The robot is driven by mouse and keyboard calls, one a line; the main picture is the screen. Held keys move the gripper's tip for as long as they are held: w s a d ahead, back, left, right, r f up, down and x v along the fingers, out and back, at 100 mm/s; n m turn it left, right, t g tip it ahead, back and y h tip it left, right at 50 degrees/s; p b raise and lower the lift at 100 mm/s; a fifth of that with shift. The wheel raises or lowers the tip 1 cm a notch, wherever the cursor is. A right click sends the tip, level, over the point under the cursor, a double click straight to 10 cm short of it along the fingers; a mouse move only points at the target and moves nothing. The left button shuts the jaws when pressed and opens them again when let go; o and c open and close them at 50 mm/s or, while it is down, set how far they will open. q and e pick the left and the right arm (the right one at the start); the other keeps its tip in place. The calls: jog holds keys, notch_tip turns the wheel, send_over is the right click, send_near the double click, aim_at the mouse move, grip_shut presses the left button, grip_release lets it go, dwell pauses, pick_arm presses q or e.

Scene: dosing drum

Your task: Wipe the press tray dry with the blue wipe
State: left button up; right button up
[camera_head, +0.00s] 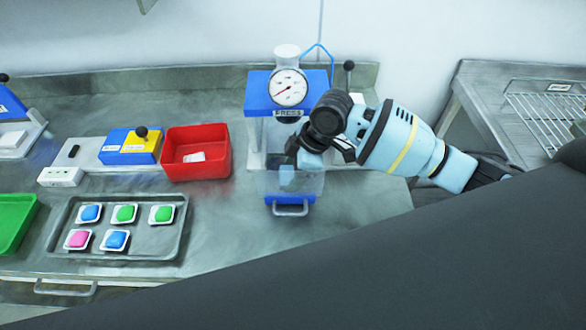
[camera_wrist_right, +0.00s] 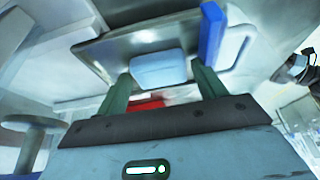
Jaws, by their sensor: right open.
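The press tray (camera_head: 312,184) is a grey metal tray at the foot of the press, with a blue front edge and a handle. It also shows in the right wrist view (camera_wrist_right: 115,46). The light blue wipe (camera_head: 287,177) lies on or just above the tray; contact is unclear. In the right wrist view the wipe (camera_wrist_right: 158,68) shows as a pale block by the fingertips. My right gripper (camera_head: 300,154) is over the tray under the press head, fingers apart either side of the wipe's outline. The left gripper is not in view.
The blue press (camera_head: 258,93) with a dial stands close over my right gripper. A red bin (camera_head: 174,148) is to its left. A metal tray (camera_head: 150,244) holds several coloured pads in white holders. A green tray (camera_head: 12,222) is at the far left. Bench right of the press tray is clear.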

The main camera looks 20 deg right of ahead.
jog(key=shift+r, duration=0.45)
jog(key=shift+c, duration=0.2)
jog(key=c, duration=0.8)
jog(key=shift+d+f, duration=0.15)
dwell(0.4)
jog(key=shift+s+d, duration=0.3)
jog(key=shift+d, duration=0.6)
jog(key=shift+w+a, duration=0.2)
jog(key=shift+a, duration=0.5)
jog(key=shift+w+a, duration=0.2)
jog(key=shift+a, duration=0.5)
jog(key=shift+w+a, duration=0.2)
jog(key=shift+a, duration=0.5)
